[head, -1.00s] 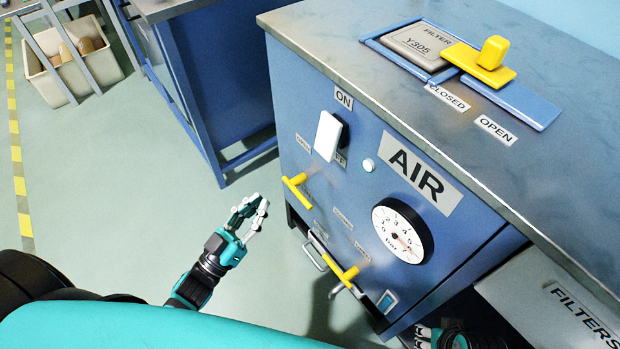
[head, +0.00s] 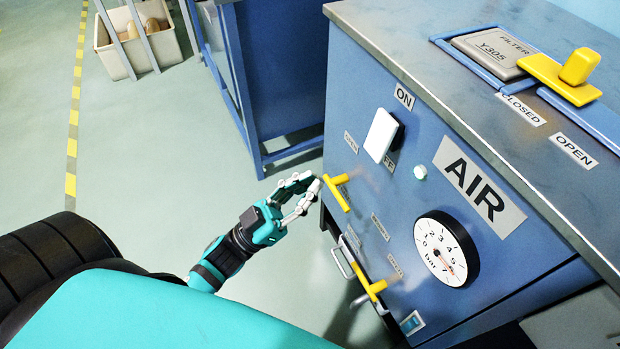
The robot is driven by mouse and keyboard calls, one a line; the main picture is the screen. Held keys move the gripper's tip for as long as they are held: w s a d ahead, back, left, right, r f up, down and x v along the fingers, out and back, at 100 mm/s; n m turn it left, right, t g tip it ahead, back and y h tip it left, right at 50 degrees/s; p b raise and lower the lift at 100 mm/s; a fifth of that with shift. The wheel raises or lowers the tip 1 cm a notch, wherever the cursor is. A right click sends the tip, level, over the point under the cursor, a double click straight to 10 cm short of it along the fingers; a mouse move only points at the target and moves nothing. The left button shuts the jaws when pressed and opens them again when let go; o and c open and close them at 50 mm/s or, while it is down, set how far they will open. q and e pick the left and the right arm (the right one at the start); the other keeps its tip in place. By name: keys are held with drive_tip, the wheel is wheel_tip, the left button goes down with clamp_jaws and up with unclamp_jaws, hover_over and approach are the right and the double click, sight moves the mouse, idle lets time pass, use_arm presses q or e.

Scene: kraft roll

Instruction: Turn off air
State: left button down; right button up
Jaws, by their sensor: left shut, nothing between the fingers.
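The blue cabinet (head: 400,210) carries an AIR label (head: 480,186). A white paddle switch (head: 381,134) sits below an ON label (head: 404,96) and partly hides the lower label. An upper yellow handle (head: 337,194) and a lower yellow handle (head: 369,284) stick out from the front face. The round bar gauge (head: 445,250) has its needle towards the high numbers at lower right. My left gripper (head: 313,188) is shut and empty, its fingertips right beside the upper yellow handle. I cannot tell whether they touch. My right gripper is out of view.
On the cabinet top, a yellow slide handle (head: 562,78) sits by the filter Y305 plate (head: 494,52), near the CLOSED and OPEN labels. A metal pull (head: 342,262) is on the front. Another blue bench (head: 275,80) stands behind.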

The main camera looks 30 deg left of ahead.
sight(378, 146)
use_arm(q)
drive_tip(key=w+d+r, duration=0.1)
drive_tip(key=w+d, duration=0.1)
drive_tip(key=w+d+r, duration=0.1)
drive_tip(key=w, duration=0.2)
drive_tip(key=w+d+r, duration=0.1)
drive_tip(key=w+d, duration=0.1)
drive_tip(key=shift+w+d+b, duration=0.3)
drive_tip(key=shift+w+b, duration=0.05)
drive_tip(key=shift+b, duration=0.05)
drive_tip(key=shift+w+d+f+p, duration=0.15)
drive_tip(key=shift+w+d+p, duration=0.25)
drive_tip(key=shift+p, duration=0.2)
drive_tip(key=shift+a+f, duration=0.1)
drive_tip(key=shift+f, duration=0.15)
